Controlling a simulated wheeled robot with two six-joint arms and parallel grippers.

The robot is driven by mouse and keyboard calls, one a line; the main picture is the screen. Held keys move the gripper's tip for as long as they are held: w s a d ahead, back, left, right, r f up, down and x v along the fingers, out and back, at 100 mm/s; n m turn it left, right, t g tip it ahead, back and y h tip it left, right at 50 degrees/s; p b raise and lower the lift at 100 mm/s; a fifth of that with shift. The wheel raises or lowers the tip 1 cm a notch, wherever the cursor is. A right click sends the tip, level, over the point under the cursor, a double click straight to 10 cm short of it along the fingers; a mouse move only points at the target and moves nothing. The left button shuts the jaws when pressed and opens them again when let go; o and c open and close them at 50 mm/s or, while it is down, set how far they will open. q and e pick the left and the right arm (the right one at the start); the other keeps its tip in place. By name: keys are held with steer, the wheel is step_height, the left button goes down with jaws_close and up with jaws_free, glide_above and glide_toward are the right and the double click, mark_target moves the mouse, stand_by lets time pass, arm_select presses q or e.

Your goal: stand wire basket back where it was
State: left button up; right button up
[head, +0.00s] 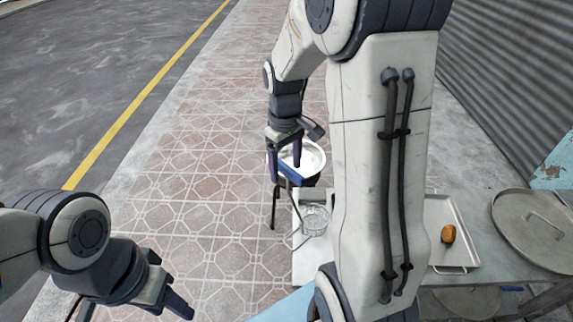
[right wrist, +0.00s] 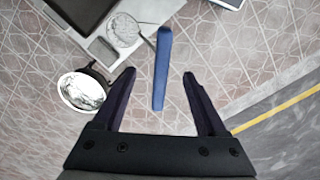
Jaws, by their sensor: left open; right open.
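The wire basket (head: 314,221) is a small round mesh basket on the left part of the pale worktop in the head view. It shows at the top of the right wrist view (right wrist: 122,30). A long blue handle (right wrist: 162,70), apparently the basket's, sticks out beyond the worktop edge. My right gripper (right wrist: 158,82) is open and empty, with the blue handle showing between and beyond its fingers; I see no contact. My left gripper (head: 172,290) is open and empty at lower left, over the pavement. My right arm hides part of the worktop.
A white round pan (head: 311,158) on a dark stand is close beside my right gripper. A tray (head: 451,215) with a brown food piece (head: 448,234) and a round metal lid (head: 535,222) lie to the right. Tiled pavement at left is clear.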

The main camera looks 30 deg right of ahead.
steer(key=shift+r, duration=0.15)
stand_by(0.5)
steer(key=shift+r+p, duration=4.1)
steer(key=shift+r, duration=0.3)
steer(key=shift+w, duration=0.1)
steer(key=shift+a+f, duration=0.15)
steer(key=shift+a, duration=0.05)
steer(key=s+a+f+n+b, duration=0.1)
steer(key=s+a+f+b, duration=0.25)
steer(key=a, duration=0.35)
steer(key=s+a+f+n+b, duration=0.1)
steer(key=s+a+f+b, duration=0.15)
steer(key=a+b, duration=0.35)
steer(key=s+a+f+n+b, duration=0.1)
steer(key=s+a+f+b, duration=0.1)
steer(key=s, duration=0.5)
steer(key=s+a+f+n+y+b, duration=0.1)
steer(key=s+a+f+b, duration=0.2)
steer(key=s+a, duration=0.3)
steer(key=shift+s+a+f+n, duration=0.35)
steer(key=shift+s+f+n, duration=0.05)
steer(key=shift+s+f, duration=0.1)
